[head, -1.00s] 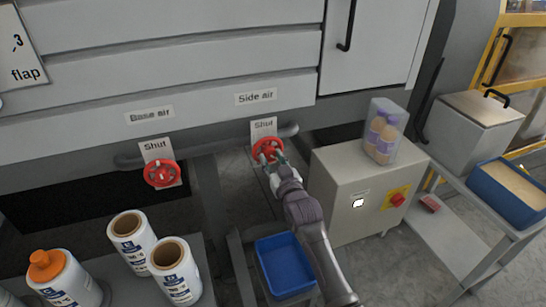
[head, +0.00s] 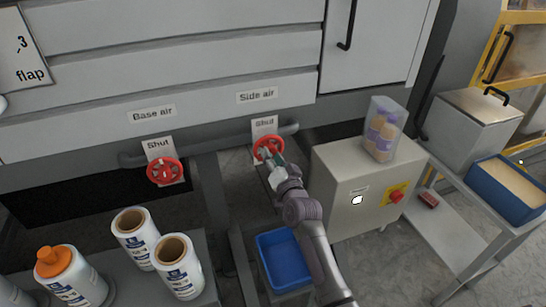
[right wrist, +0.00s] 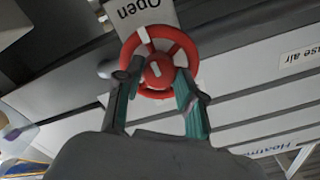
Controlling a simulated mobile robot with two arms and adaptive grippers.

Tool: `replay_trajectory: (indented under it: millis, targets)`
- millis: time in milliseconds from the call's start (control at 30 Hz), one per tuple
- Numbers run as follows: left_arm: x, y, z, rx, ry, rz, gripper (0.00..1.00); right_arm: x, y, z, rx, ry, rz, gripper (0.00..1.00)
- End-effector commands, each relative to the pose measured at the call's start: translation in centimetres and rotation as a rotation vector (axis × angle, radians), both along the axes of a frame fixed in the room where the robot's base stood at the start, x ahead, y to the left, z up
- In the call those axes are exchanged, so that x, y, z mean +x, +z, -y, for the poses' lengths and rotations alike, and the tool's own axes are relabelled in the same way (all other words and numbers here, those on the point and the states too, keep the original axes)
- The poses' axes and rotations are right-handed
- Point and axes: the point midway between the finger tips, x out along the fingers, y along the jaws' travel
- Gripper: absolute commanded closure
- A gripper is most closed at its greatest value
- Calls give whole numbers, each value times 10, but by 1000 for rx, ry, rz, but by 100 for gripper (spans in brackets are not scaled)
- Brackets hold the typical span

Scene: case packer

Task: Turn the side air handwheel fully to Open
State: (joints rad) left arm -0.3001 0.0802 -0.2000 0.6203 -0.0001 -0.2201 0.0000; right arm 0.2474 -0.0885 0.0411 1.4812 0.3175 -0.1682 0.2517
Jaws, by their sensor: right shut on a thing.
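The red side air handwheel (head: 267,147) is on a pipe below the "Side air" label (head: 257,96), in front of a white plate reading "Shut" (head: 264,125). In the right wrist view the red wheel (right wrist: 160,45) has a white mark on its rim, and the plate's "Open" end (right wrist: 140,10) shows upside down. My right gripper (head: 273,160) is at the wheel's lower front. In the right wrist view its fingers (right wrist: 157,88) reach the lower part of the wheel and are shut on it. The exact contact is partly hidden. My left gripper is out of view.
A similar red base air handwheel (head: 164,171) is to the left. A grey cabinet (head: 350,195) with a clear bottle container (head: 383,130) stands right of my arm. A blue bin (head: 284,260) is below. White rolls (head: 135,238) stand at lower left.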

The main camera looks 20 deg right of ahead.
Motion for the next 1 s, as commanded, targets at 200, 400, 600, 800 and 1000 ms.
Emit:
replay_trajectory:
  millis: [200, 400, 600, 800, 1000]
  targets:
    - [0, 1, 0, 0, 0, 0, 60, 0, -1, 0, 29, 0, -2, 96]
    - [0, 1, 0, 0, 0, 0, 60, 0, -1, 0, 31, 0, -2, 96]
    - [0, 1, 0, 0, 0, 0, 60, 0, -1, 0, 31, 0, -2, 53]
    - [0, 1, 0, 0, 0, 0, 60, 0, 0, 0, 29, 1, -2, 36]
    - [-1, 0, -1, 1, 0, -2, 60, -1, 0, 0, 28, 0, -1, 36]
